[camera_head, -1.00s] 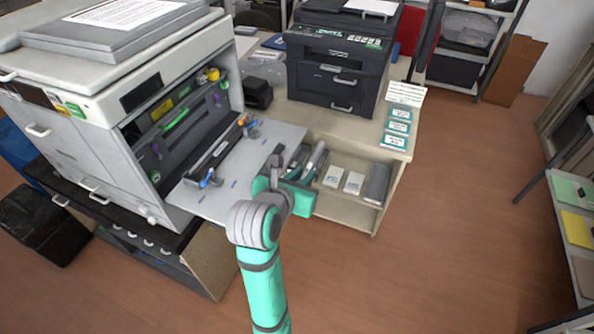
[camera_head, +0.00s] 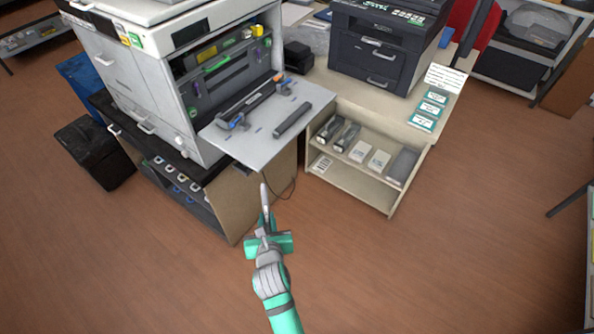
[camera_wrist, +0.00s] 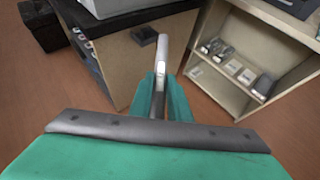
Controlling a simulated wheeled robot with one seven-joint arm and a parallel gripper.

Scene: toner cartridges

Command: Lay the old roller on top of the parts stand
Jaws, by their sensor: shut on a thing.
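My gripper (camera_head: 266,229) is in front of the printers, above the brown floor. It is shut on a thin rod with a pale grey end, which I take to be the old roller (camera_head: 265,199). In the wrist view the roller (camera_wrist: 161,62) points away from me between the green fingers (camera_wrist: 161,98). Its near part is darker and partly hidden by the fingers. The roller looks clear of the furniture. I cannot tell for sure which piece of furniture is the parts stand; a sliver of a rack (camera_head: 591,215) shows at the right edge.
The large printer (camera_head: 160,95) has its front panel (camera_head: 250,148) folded down, with a dark bar (camera_head: 291,120) on it. A beige shelf unit (camera_head: 345,180) holds boxes and cartridges beneath the black printer (camera_head: 383,50). Open floor (camera_head: 470,240) lies to the right.

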